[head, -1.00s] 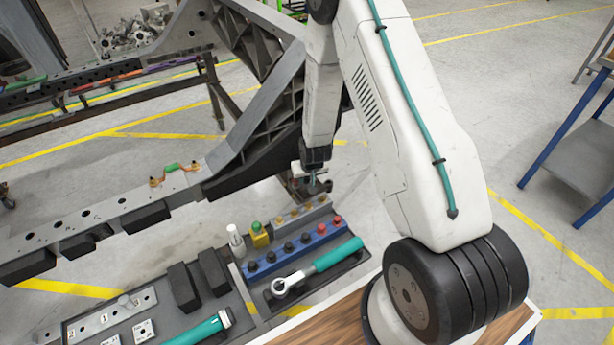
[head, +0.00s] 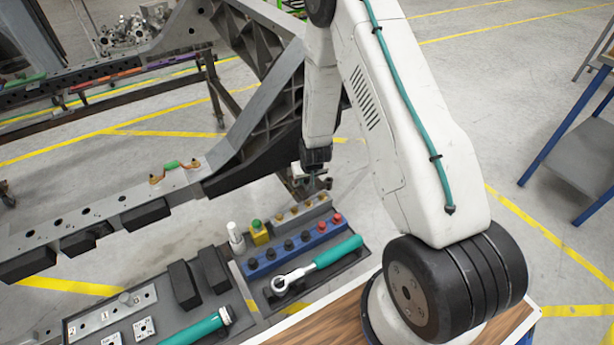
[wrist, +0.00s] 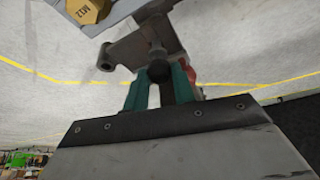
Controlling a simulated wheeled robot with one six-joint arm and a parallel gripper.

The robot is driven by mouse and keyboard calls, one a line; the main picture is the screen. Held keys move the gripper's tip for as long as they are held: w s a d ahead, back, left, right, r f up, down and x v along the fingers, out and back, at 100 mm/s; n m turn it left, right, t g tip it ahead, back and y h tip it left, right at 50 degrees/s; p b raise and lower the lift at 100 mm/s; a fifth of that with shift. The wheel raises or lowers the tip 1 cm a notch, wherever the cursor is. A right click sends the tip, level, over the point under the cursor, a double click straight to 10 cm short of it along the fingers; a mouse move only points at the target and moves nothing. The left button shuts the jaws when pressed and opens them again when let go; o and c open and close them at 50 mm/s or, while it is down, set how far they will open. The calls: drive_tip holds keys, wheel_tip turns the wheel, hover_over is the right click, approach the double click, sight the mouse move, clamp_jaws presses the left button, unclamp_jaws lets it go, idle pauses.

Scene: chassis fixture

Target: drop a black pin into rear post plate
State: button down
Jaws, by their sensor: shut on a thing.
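My gripper (head: 314,172) hangs just past the far end of the parts tray, beside the dark end of the chassis rail (head: 250,165). In the wrist view my gripper (wrist: 159,84) has its teal fingers shut on a black pin (wrist: 158,72); its dark round end shows between the tips. A grey bracket-like plate (wrist: 132,50) with a round boss lies just beyond the tips; I cannot tell whether the pin touches it or whether it is the rear post plate. More black pins (head: 288,245) stand in the blue rack (head: 297,252).
A grey rack (head: 316,210) of brass parts stands just below my gripper. A hex piece marked M12 (wrist: 88,9) shows in the wrist view.

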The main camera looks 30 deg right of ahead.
drive_tip(key=shift+f, duration=0.85)
drive_tip(key=c, duration=1.1)
unclamp_jaws()
drive_tip(key=shift+c, duration=0.5)
drive_tip(key=shift+r, duration=3.5)
